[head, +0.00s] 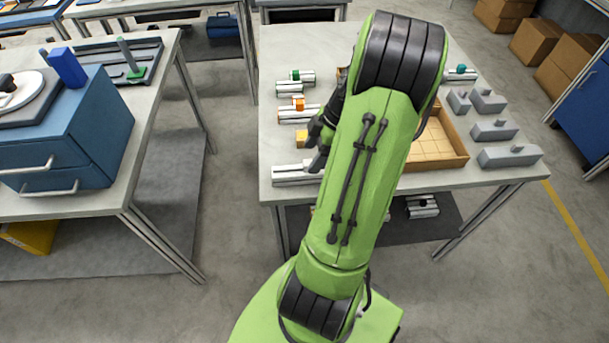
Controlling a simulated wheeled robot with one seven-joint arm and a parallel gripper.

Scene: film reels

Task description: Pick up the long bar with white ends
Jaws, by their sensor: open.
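A long silver-grey bar with pale ends (290,174) lies near the front left edge of the work table (400,32). It looks like the long bar with white ends, though its ends are hard to make out. Its right part is hidden behind my gripper and arm. My gripper (314,158) is dark and points down, open, over or close to the bar's right part. I cannot tell whether it touches the bar. My green arm covers much of the table's middle.
Silver bars with green (295,75) and orange (298,103) pieces and a yellow block (303,141) lie behind the long bar. A wooden tray (458,143) stands right of my arm. Several grey blocks (495,129) line the right side. A blue drawer cabinet (85,130) stands on the left table.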

